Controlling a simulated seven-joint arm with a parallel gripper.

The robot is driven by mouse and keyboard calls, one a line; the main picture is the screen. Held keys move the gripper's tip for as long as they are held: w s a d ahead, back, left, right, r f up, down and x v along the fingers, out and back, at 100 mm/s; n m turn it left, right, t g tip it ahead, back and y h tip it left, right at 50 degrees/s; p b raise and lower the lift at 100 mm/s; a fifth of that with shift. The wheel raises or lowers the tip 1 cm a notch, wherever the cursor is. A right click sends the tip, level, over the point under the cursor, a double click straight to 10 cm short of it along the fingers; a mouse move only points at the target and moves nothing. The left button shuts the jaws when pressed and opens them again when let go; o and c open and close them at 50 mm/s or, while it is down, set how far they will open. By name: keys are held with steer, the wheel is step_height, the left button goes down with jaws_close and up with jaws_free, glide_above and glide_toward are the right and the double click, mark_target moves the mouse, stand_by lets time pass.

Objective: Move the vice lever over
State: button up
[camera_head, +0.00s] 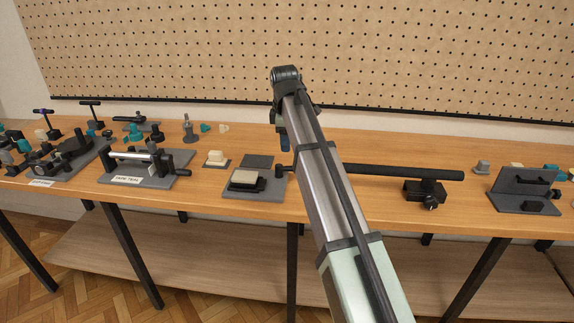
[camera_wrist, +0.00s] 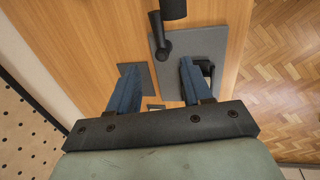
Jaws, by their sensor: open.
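The likely vice is a small fixture on a dark grey base plate (camera_head: 270,204), with a cream-topped black block (camera_head: 246,180), just left of my arm in the head view. A black lever with a round end (camera_wrist: 162,46) lies over the grey plate (camera_wrist: 207,43) in the wrist view. My gripper (camera_wrist: 155,88) is open, with blue fingers spread apart. Nothing shows held between them. The right finger overlaps a black block (camera_wrist: 208,70) on the plate. The lever is ahead of the fingers and apart from them. In the head view my arm hides most of the gripper.
A long black bar (camera_head: 400,171) on a clamp stand (camera_head: 426,192) extends to the right of my arm. A grey angled fixture (camera_head: 520,190) stands farther right. Several fixtures, including a tape-labelled one (camera_head: 150,168), stand left. A pegboard (camera_head: 400,55) rises behind the bench.

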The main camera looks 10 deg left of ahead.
mark_target(287, 167)
steer(key=f, duration=0.3)
steer(key=w+f, duration=0.1)
steer(key=f, duration=0.3)
steer(key=w+f, duration=0.1)
steer(key=f, duration=0.3)
steer(key=shift+w+f, duration=0.1)
jaws_close()
stand_by(0.4)
